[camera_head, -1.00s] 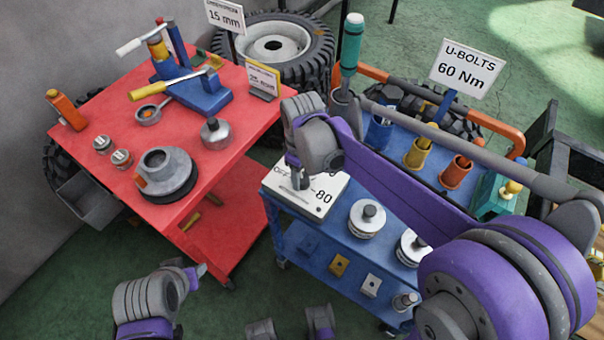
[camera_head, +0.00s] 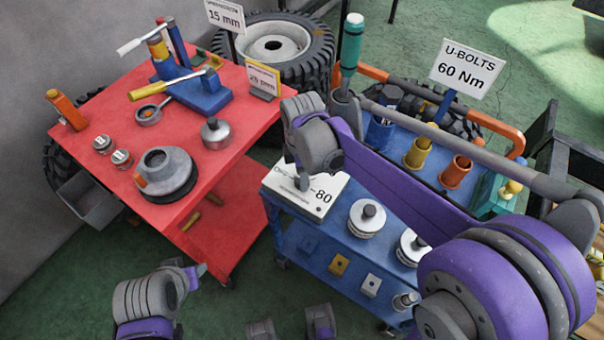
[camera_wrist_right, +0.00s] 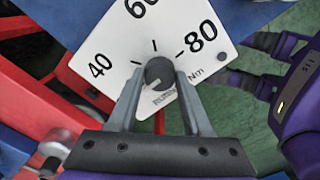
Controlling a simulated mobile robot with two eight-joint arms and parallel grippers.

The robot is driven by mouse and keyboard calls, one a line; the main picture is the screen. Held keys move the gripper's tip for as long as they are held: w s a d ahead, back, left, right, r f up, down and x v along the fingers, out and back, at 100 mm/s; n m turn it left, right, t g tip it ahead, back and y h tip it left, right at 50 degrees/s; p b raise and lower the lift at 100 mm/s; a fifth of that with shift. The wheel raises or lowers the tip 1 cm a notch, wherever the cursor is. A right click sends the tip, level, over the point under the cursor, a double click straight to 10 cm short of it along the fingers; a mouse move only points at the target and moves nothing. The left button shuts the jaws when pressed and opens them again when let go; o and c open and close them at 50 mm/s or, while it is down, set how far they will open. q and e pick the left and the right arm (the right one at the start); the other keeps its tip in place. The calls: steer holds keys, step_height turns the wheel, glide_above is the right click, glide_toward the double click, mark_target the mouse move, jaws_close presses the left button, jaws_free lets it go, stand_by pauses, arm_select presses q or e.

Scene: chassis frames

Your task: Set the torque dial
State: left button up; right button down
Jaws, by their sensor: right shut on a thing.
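The torque dial is a white plate (camera_head: 322,200) on the near left corner of the blue cart. In the right wrist view its face (camera_wrist_right: 110,42) shows 40, 60, 80 and Nm, with tick marks around a dark round knob (camera_wrist_right: 159,72). My right gripper (camera_wrist_right: 160,82) is shut on the knob, one finger on each side. In the head view my right gripper (camera_head: 302,180) reaches down over the plate and hides the knob. I cannot clearly read where the knob points. My left gripper (camera_head: 196,271) is low at the left, away from the dial; its jaws are unclear.
A sign (camera_head: 466,68) reads U-BOLTS 60 Nm. The blue cart (camera_head: 345,243) also holds round silver weights (camera_head: 367,218) and colored cups (camera_head: 418,153). A red table (camera_head: 105,170) with tools stands at the left. A green-handled tool (camera_head: 350,45) rises behind my right wrist.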

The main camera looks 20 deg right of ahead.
steer(key=shift+n, duration=0.3)
steer(key=shift+c, duration=1.7)
jaws_free()
step_height(320, 180, up, 11)
steer(key=p, duration=0.1)
steer(key=s+d+f+m+t+p, duration=0.2)
steer(key=s+d+m, duration=0.1)
steer(key=s+m, duration=0.4)
steer(key=s+d+f+m+t+p, duration=0.2)
steer(key=s+d+m+t, duration=0.1)
steer(key=s+m, duration=0.5)
steer(key=m, duration=0.2)
steer(key=shift+s+d+f+m+p, duration=0.15)
steer(key=shift+s+f+m+p, duration=0.15)
steer(key=shift+f+p, duration=0.1)
